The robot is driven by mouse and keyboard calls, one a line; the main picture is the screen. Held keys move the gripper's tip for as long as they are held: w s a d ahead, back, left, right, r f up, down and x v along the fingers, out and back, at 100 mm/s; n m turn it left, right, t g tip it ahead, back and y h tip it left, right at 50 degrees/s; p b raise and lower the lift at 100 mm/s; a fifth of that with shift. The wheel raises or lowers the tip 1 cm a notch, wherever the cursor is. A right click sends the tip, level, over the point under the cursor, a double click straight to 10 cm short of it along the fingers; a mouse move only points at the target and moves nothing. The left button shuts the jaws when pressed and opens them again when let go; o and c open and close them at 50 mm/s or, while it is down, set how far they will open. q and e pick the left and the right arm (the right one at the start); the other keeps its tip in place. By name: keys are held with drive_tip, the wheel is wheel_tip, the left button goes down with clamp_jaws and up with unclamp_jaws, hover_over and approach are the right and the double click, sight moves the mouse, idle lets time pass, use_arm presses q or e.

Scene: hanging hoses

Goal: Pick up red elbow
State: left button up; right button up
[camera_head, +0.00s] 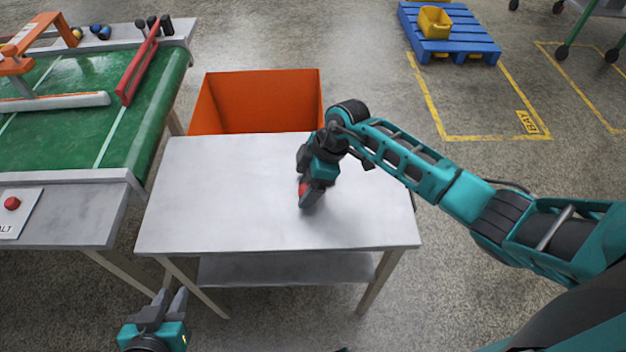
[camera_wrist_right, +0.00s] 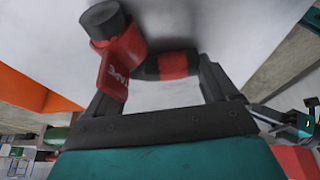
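The red elbow (camera_wrist_right: 122,62) is a bent red fitting with dark grey ends and white lettering on its red part. In the wrist view it lies on the pale table top, at and partly between the fingertips of my right gripper (camera_wrist_right: 162,80). The fingers are wide apart; I cannot tell whether either touches it. In the head view my right gripper (camera_head: 308,196) points down at the middle of the table and hides most of the elbow (camera_head: 303,187). My left gripper (camera_head: 172,297) is below the table's front edge, fingers apart and empty.
The grey table (camera_head: 220,200) is otherwise clear. An orange bin (camera_head: 255,100) stands behind it. A blue pallet (camera_head: 450,45) lies far back right.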

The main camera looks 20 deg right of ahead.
drive_tip(key=c, duration=0.7)
drive_tip(key=shift+c, duration=0.2)
